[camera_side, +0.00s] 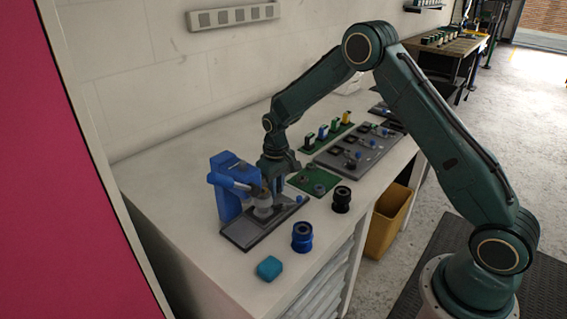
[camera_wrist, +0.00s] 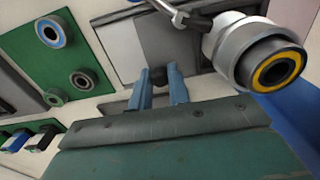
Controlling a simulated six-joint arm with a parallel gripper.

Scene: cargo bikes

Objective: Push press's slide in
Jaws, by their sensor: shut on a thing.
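The blue press (camera_side: 228,192) stands on a grey base plate (camera_side: 243,236) on the bench in the side view. Its round silver head with a yellow ring (camera_wrist: 276,70) is at the upper right in the wrist view. The flat grey slide (camera_wrist: 165,38) lies beside the head in the wrist view, with a small dark knob (camera_wrist: 158,74) at its near end. My gripper (camera_wrist: 160,82) has its two blue-grey fingers shut on this knob. In the side view my gripper (camera_side: 279,199) is low over the plate, right of the press; the knob is hard to make out there.
A blue cup (camera_side: 302,238), a black cup (camera_side: 342,200) and a teal block (camera_side: 269,268) stand near the bench's front edge. A green board (camera_side: 314,181) and a grey fixture board (camera_side: 345,160) lie to the right.

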